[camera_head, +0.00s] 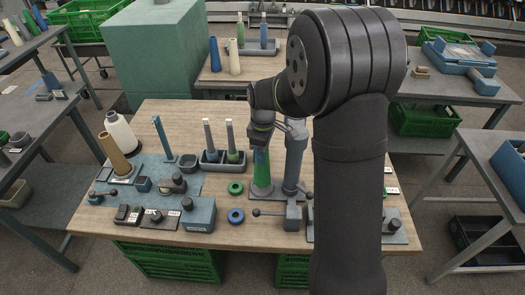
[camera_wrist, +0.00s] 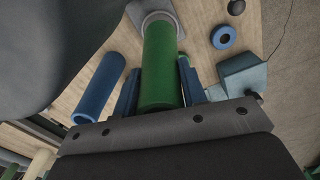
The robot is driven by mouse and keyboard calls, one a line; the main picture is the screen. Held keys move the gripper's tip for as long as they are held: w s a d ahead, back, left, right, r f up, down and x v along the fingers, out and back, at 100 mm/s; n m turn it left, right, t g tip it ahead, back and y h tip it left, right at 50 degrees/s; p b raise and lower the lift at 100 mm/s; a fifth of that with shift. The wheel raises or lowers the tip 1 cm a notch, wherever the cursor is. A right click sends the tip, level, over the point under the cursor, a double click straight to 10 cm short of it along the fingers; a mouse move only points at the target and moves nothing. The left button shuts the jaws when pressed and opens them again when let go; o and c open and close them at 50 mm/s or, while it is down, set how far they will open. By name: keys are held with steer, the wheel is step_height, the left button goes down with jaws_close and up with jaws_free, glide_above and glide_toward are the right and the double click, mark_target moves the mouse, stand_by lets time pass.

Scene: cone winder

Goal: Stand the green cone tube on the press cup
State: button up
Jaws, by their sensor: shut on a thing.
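The green cone tube (camera_head: 262,180) stands roughly upright beside the press (camera_head: 293,165), just left of its column. My gripper (camera_head: 262,155) is above it and shut on its upper part. In the wrist view the green tube (camera_wrist: 162,60) lies between the two blue fingers of my gripper (camera_wrist: 160,88). Its far end meets a pale round collar on a grey plate, which looks like the press cup (camera_wrist: 158,17). I cannot tell whether the tube rests fully on the cup or is slightly above it.
A grey tray (camera_head: 222,163) with upright pegs stands left of the press. A green ring (camera_head: 235,188) and a blue ring (camera_head: 236,216) lie on the wooden table. A blue tube (camera_wrist: 98,90) is beside my gripper in the wrist view. White and tan cones stand far left.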

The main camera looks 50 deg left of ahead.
steer(key=shift+f, duration=0.15)
stand_by(0.5)
steer(key=shift+f, duration=1.4)
stand_by(0.4)
steer(key=o, duration=1)
step_height(320, 180, up, 18)
steer(key=shift+f, duration=0.25)
steer(key=shift+f, duration=0.15)
